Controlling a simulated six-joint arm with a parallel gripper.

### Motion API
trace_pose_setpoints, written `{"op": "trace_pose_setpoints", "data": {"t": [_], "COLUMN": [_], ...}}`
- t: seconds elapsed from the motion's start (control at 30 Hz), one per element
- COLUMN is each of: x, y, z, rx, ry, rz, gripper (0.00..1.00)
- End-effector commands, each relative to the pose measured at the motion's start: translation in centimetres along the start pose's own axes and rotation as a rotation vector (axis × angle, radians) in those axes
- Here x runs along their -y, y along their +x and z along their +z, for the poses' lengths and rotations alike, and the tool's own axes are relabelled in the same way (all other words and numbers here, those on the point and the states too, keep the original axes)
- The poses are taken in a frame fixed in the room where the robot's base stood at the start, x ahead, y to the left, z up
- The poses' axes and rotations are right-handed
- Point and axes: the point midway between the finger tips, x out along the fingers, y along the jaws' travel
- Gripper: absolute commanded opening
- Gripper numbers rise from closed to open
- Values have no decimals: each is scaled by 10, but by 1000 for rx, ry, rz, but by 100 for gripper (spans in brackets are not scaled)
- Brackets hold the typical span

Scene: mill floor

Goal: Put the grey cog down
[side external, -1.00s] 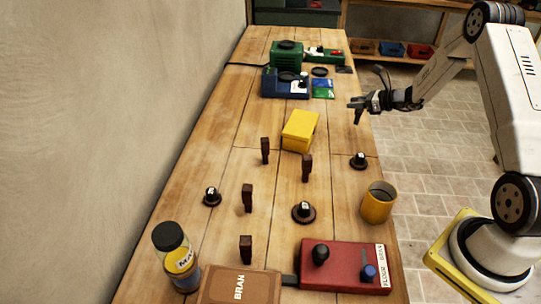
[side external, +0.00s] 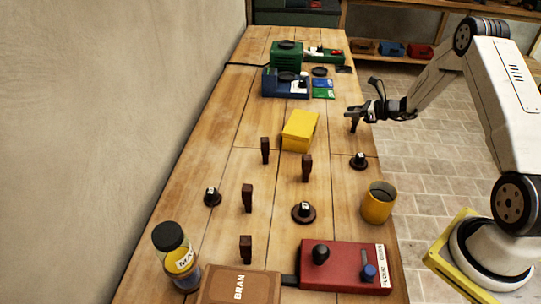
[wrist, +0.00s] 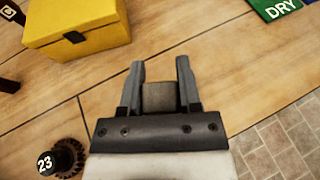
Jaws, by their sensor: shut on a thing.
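My gripper (side external: 358,114) is at the right edge of the bench, past the yellow box. In the wrist view my gripper (wrist: 160,78) is shut on the grey cog (wrist: 159,97), a dull grey-brown piece between the two fingers. No teeth show on it, and its full shape is hidden by the gripper. In the side view the held piece (side external: 354,125) looks small and dark and hangs below the fingers. The wood of the bench lies under the fingers in the wrist view. Whether the piece touches the bench, I cannot tell.
The yellow box (side external: 300,131) stands left of my gripper. Several dark upright pieces stand mid-bench. Green packets (side external: 323,88) lie behind. Floor tiles (wrist: 285,145) show past the bench edge.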

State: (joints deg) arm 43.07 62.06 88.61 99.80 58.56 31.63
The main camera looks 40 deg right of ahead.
Motion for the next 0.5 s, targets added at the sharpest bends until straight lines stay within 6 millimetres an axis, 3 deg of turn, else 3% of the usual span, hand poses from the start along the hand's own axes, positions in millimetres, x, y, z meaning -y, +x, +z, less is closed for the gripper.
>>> {"op": "trace_pose_setpoints", "data": {"t": [0.2, 0.23, 0.3, 0.33, 0.5], "x": [0, 0, 0, 0, 0], "y": [1, 1, 1, 1, 1], "z": [-3, -3, -3, -3, -3], "rx": [0, 0, 0, 0, 0], "ry": [1, 1, 1, 1, 1], "rz": [0, 0, 0, 0, 0], "gripper": [0, 49, 71, 78, 78]}}
